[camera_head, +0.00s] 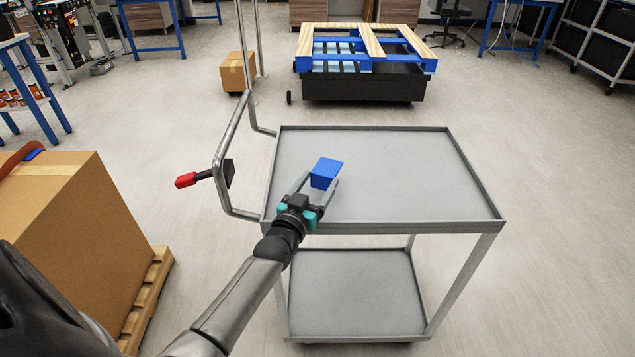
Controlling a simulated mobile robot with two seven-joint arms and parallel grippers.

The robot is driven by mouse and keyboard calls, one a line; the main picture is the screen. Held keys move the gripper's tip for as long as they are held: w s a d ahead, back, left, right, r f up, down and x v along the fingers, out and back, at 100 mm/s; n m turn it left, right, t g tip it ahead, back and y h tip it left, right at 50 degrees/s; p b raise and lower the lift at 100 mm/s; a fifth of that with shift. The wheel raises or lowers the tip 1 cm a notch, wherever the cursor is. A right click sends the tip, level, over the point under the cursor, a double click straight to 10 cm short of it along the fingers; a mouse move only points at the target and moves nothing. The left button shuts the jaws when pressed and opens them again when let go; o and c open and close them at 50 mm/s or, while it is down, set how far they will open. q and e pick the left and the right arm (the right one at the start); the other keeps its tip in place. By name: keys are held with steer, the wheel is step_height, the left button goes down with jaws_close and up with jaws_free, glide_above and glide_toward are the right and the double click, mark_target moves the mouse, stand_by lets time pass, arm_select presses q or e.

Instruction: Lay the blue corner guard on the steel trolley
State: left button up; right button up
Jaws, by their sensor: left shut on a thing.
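The blue corner guard (325,173) is a small blue piece between the fingers of my left gripper (321,182). My left gripper is shut on it, over the left part of the top shelf of the steel trolley (410,180). I cannot tell whether the guard touches the shelf or hangs a little above it. The trolley has a grey top shelf with a raised rim, a lower shelf (355,295) and a bent tube handle on its left. Both shelves look bare apart from the guard and gripper over the top one. My right gripper is not in view.
A large cardboard box (75,240) on a wooden pallet (150,300) stands at the left. A red-tipped handle (187,180) sticks out left of the trolley's tube handle. Behind are a small carton (236,72) and a blue-and-wood pallet (365,45) on a black base. The floor to the right is clear.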

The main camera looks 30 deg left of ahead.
arm_select(q)
steer(key=o, duration=1.3)
steer(key=shift+f, duration=0.1)
steer(key=shift+c, duration=0.2)
steer(key=shift+s+r+p, duration=0.1)
steer(key=shift+r+p, duration=0.5)
steer(key=shift+r, duration=0.2)
steer(key=s+d+p, duration=0.2)
steer(key=s, duration=0.9)
steer(key=shift+s+f, duration=0.2)
steer(key=shift+s, duration=0.15)
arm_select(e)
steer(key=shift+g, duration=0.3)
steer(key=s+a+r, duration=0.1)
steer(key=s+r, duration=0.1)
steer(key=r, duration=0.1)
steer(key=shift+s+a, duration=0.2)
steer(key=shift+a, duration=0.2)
